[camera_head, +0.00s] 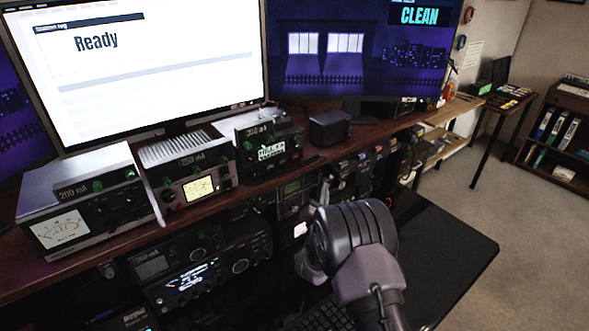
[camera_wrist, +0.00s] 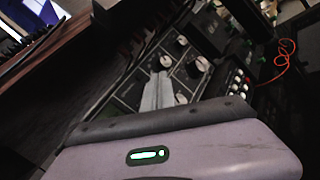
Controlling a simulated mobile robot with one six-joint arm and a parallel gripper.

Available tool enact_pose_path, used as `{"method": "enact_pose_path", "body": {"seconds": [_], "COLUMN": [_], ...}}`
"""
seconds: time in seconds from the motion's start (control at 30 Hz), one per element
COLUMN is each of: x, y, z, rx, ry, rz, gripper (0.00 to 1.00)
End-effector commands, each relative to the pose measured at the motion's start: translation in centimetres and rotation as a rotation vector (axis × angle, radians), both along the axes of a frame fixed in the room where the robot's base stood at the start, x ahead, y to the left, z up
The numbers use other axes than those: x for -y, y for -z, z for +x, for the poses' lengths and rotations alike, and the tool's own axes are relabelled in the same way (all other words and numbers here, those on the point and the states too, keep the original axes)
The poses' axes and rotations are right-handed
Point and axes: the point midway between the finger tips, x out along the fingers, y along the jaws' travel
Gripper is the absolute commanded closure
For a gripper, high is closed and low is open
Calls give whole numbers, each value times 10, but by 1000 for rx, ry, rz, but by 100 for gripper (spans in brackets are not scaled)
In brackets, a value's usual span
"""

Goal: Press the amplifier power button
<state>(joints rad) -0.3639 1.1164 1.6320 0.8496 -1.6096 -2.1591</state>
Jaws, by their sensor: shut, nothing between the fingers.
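My gripper (camera_wrist: 158,92) is shut and empty in the wrist view, its pale fingers pointing at a dark panel with round knobs (camera_wrist: 198,66). I cannot tell whether the fingertips touch the panel. In the head view my wrist hides most of the gripper and part of the lower rack. On the upper shelf stand a grey unit with a dial meter (camera_head: 62,229), a finned unit with a yellow lit meter (camera_head: 201,187) and a dark unit with a lit display (camera_head: 271,152). No readable label marks the amplifier, and I cannot make out its power button.
The wooden shelf (camera_head: 330,154) overhangs the lower radio with a lit dial (camera_head: 187,279). A black desk (camera_head: 455,245) and a keyboard (camera_head: 322,318) lie below. A monitor reading "Ready" (camera_head: 140,75) stands behind. A red cable (camera_wrist: 284,58) hangs at right in the wrist view. Floor is free at right.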

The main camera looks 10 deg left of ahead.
Motion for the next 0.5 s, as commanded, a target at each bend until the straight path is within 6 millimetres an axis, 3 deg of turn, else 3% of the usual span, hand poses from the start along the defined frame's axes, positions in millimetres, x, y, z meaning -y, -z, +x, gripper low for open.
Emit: {"method": "enact_pose_path", "body": {"seconds": [0.5], "x": [-5], "y": [2], "z": [5], "rx": [1], "ry": [1], "rz": [0], "gripper": [100]}}
